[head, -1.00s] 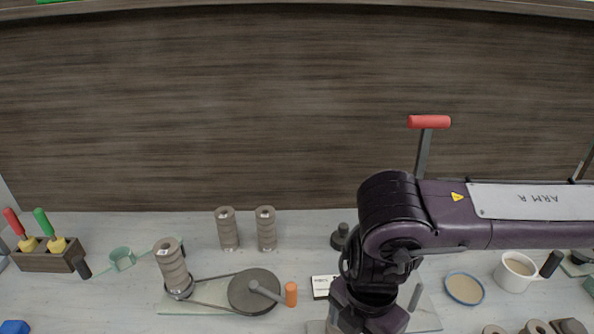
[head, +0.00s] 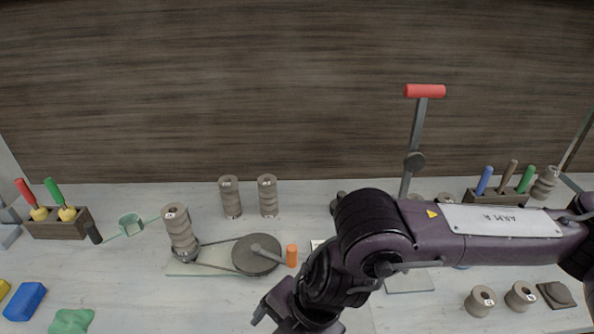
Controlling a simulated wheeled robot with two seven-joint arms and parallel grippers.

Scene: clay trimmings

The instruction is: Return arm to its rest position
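My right arm comes in from the right and bends down near the middle of the head view. My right gripper (head: 290,314) is at the bottom edge, in front of the crank device. Its fingertips are partly cut off, and I see nothing clearly held in it. My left gripper and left arm are not in view.
A crank wheel (head: 256,254) with an orange handle and a stack of grey rings (head: 180,233) stands left of my arm. A red-handled lever press (head: 425,91) rises behind the arm. Tool racks (head: 60,226) stand at both sides. Grey spools (head: 480,300) lie at right.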

